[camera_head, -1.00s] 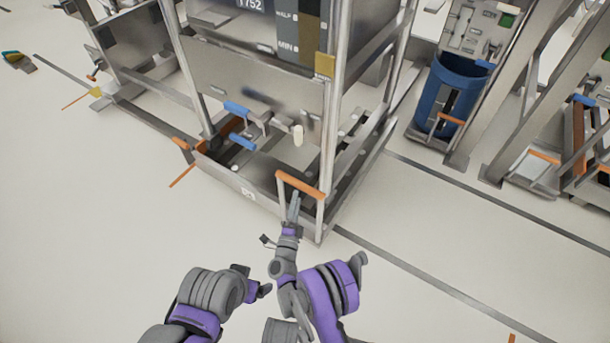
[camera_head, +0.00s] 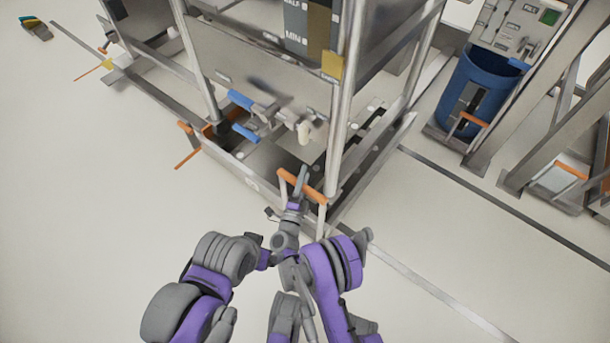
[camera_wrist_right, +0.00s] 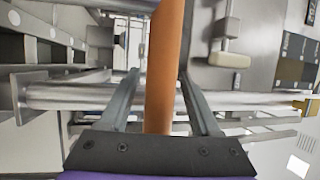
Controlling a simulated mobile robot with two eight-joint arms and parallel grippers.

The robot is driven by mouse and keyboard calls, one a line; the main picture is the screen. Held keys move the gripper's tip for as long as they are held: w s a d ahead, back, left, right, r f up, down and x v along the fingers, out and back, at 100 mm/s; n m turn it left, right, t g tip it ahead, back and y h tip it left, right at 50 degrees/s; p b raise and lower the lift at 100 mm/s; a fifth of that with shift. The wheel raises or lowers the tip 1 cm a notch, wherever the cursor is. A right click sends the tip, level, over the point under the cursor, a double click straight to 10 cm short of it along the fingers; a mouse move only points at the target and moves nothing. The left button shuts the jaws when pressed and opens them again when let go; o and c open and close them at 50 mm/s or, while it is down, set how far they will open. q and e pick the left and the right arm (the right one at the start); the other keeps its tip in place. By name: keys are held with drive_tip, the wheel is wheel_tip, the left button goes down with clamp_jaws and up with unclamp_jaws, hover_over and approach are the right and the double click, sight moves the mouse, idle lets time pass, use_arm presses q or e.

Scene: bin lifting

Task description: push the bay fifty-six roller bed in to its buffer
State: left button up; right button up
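The orange-topped upright handle (camera_head: 318,194) stands at the front right of the low roller bed (camera_head: 268,160), at the foot of a metal bay frame (camera_head: 344,110). My right gripper (camera_head: 300,178) is at this handle. In the right wrist view the orange bar (camera_wrist_right: 165,60) runs between the two fingers of my right gripper (camera_wrist_right: 158,75). They stand apart, with a visible gap on the left side of the bar. My left arm (camera_head: 225,255) comes in from the left beside my right wrist. Its fingers are not clearly visible. The bay number cannot be read.
Blue grips (camera_head: 243,132) and a pale knob (camera_head: 305,130) sit inside the frame above the bed. A blue bin (camera_head: 480,90) stands in another bay at the right. A dark floor line (camera_head: 480,195) runs to the right.

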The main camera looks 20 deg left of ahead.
clamp_jaws()
drive_tip(key=shift+w, duration=0.1)
idle(1.2)
